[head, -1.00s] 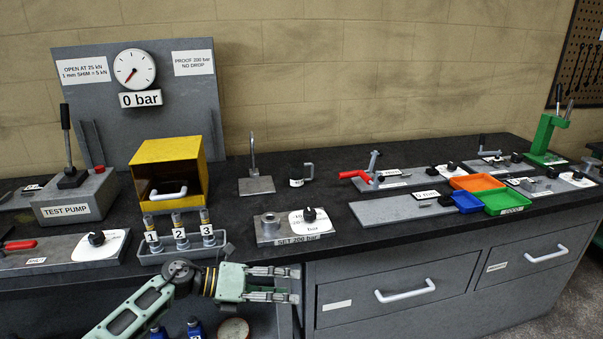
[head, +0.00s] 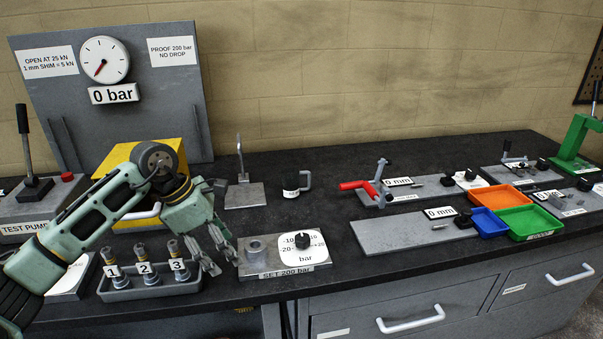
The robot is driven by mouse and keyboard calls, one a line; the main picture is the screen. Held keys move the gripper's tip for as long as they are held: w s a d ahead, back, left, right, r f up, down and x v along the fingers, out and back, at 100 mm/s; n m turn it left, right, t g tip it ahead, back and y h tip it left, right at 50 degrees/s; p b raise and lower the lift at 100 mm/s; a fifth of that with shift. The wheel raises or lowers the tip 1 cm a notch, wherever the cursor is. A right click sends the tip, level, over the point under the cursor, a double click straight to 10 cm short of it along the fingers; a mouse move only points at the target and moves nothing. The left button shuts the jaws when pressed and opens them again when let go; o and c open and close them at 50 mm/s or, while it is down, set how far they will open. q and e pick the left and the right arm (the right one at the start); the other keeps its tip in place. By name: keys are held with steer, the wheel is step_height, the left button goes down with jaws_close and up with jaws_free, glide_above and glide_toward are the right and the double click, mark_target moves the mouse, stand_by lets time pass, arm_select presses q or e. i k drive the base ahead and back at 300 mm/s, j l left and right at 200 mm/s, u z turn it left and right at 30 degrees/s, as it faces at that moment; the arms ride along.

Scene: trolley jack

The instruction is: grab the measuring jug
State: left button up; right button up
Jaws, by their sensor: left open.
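The measuring jug (head: 291,184) appears to be the small dark cup with a grey handle on its right and a white label low on its front. It stands upright on the black bench top, behind the SET 200 bar block. My left gripper (head: 222,260) is open and empty, its fingers pointing down to the front right. It is over the bench between the numbered tray and the SET 200 bar block, in front and to the left of the jug and apart from it. My right gripper is not in view.
The SET 200 bar block (head: 262,266) stands just right of my fingers. A tray (head: 150,287) of three numbered plungers is to the left. A plate with an upright post (head: 244,193) stands left of the jug. Bench right of the jug is clear up to the red-handled fixture (head: 366,190).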

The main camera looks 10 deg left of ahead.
mark_target(297, 183)
steer(key=i, duration=1.35)
